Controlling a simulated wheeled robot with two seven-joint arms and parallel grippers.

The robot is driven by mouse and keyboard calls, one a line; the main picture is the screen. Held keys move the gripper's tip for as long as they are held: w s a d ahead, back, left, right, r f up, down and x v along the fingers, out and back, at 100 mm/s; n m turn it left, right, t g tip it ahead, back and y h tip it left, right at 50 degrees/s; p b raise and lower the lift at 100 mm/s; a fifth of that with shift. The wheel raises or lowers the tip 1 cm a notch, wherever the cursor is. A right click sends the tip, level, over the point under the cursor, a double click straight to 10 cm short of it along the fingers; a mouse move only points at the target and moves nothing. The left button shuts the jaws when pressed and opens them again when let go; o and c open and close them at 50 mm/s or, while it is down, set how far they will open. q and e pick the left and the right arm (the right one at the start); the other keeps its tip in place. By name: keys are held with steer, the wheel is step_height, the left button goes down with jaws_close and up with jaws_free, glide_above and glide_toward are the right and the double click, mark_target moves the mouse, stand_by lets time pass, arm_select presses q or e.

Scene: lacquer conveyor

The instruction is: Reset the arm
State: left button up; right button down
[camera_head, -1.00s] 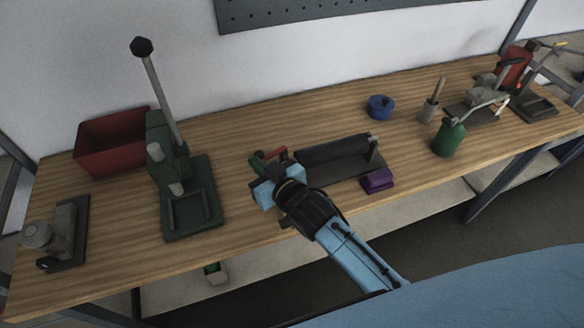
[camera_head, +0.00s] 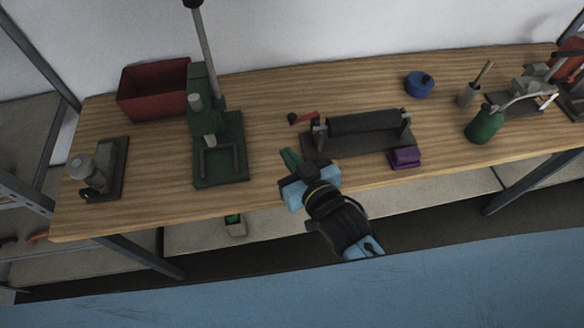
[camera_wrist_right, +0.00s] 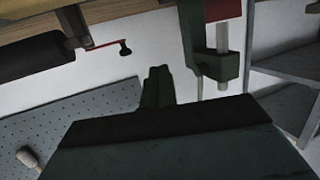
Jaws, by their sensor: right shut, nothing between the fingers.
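My right gripper (camera_head: 291,160) is shut and empty, with green fingertips held together. In the head view it is at the front edge of the wooden workbench (camera_head: 265,110), just left of and in front of a black roller device (camera_head: 365,122) with a red crank handle (camera_head: 304,118). In the right wrist view the shut fingers (camera_wrist_right: 157,88) point up the picture, apart from the roller (camera_wrist_right: 30,58) and the green press (camera_wrist_right: 222,62). My left gripper is in neither view.
A green lever press (camera_head: 220,150), red bin (camera_head: 152,92) and grey device (camera_head: 92,172) stand at left. A purple block (camera_head: 405,158), blue round item (camera_head: 419,84) and green bottle (camera_head: 484,124) stand at right. Bare bench lies between press and roller.

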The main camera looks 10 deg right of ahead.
steer(key=s, duration=0.2)
steer(key=s+r, duration=0.1)
steer(key=shift+s+a, duration=0.25)
steer(key=shift+s, duration=0.05)
steer(key=s+d+f+m+g+h, duration=0.1)
steer(key=s+d+f+g+h, duration=0.15)
steer(key=s+d+g, duration=0.55)
steer(key=s+d+f+m+g+h, duration=0.1)
steer(key=s+d+f+g+h, duration=0.15)
steer(key=s+d, duration=0.6)
step_height(320, 180, down, 30)
steer(key=g+b, duration=0.2)
steer(key=b, duration=0.3)
steer(key=s+d+f+b, duration=0.2)
steer(key=s+f, duration=0.6)
steer(key=f, duration=0.1)
steer(key=s+d+f+g+b, duration=0.1)
steer(key=s+f+b, duration=0.1)
steer(key=s+f, duration=0.6)
steer(key=shift+d+f, duration=0.35)
steer(key=shift+f, duration=0.4)
